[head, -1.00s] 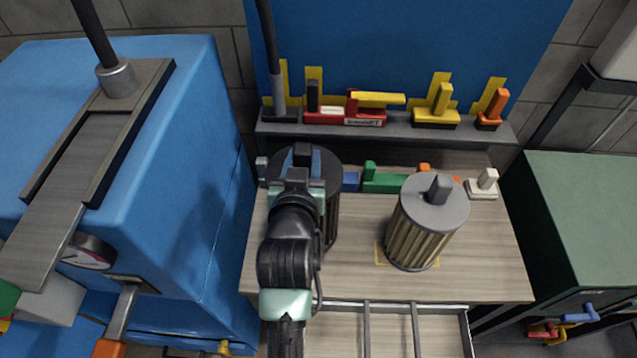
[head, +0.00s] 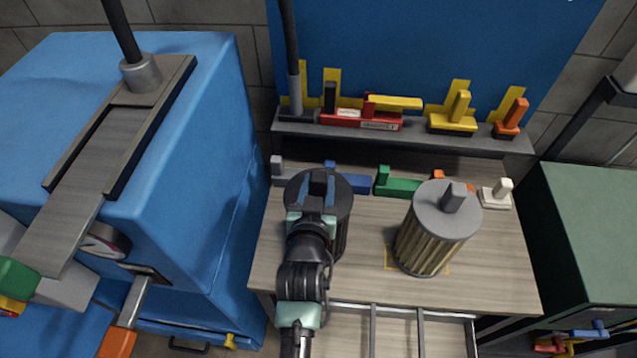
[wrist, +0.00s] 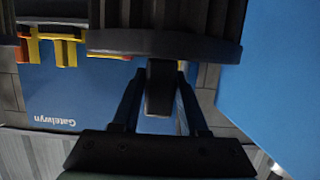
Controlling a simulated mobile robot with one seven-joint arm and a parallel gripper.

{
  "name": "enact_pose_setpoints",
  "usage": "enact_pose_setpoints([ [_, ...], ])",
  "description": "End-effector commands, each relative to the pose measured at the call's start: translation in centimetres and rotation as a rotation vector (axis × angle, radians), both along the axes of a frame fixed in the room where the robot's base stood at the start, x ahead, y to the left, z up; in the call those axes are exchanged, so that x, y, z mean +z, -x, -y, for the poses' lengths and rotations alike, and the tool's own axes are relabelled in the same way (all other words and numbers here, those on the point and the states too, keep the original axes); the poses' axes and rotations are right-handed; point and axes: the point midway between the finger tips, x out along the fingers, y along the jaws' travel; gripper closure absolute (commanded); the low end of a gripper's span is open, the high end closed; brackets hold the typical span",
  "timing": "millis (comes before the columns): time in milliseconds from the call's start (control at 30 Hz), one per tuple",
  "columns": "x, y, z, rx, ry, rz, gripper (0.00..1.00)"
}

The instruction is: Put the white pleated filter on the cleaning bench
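Two pleated filters show and neither looks clearly white. A dark grey one (head: 343,226) is under my gripper (head: 318,190), at the left of the wooden bench (head: 480,255). My gripper's fingers lie on either side of its upright handle and look shut on it. In the wrist view the handle (wrist: 160,88) sits between the fingertips, with the filter's dark rim (wrist: 165,45) beyond. My arm hides part of this filter and I cannot tell whether its base touches the bench. A tan-gold pleated filter (head: 430,245) with a grey cap stands upright on the bench's right half.
A yellow outline (head: 388,268) surrounds the tan filter's base. Blue (head: 350,183), green (head: 400,187) and white (head: 497,195) blocks line the bench's back. A shelf (head: 430,138) with coloured tools is behind. A blue machine (head: 200,150) is left, a green cabinet (head: 590,230) right.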

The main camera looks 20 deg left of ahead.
Motion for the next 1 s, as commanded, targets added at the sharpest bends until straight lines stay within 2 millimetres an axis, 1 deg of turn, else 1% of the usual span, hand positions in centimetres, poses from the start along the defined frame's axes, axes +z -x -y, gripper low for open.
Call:
enact_pose_setpoints([
  [33, 0.0, 0.0, 0.0, 0.000, 0.000, 0.000, 0.46],
  [100, 0.1, 0.0, 0.0, 0.000, 0.000, 0.000, 0.33],
  [133, 0.1, 0.0, 0.0, 0.000, 0.000, 0.000, 0.30],
  [367, 0.1, 0.0, 0.0, 0.000, 0.000, 0.000, 0.30],
  [500, 0.6, 0.0, 0.0, 0.000, 0.000, 0.000, 0.30],
  [533, 0.4, 0.3, 0.1, 0.000, 0.000, 0.000, 0.30],
  [667, 0.7, 1.6, 0.5, 0.000, 0.000, 0.000, 0.30],
  [1000, 2.4, 7.2, 2.1, 0.000, 0.000, -0.001, 0.30],
])
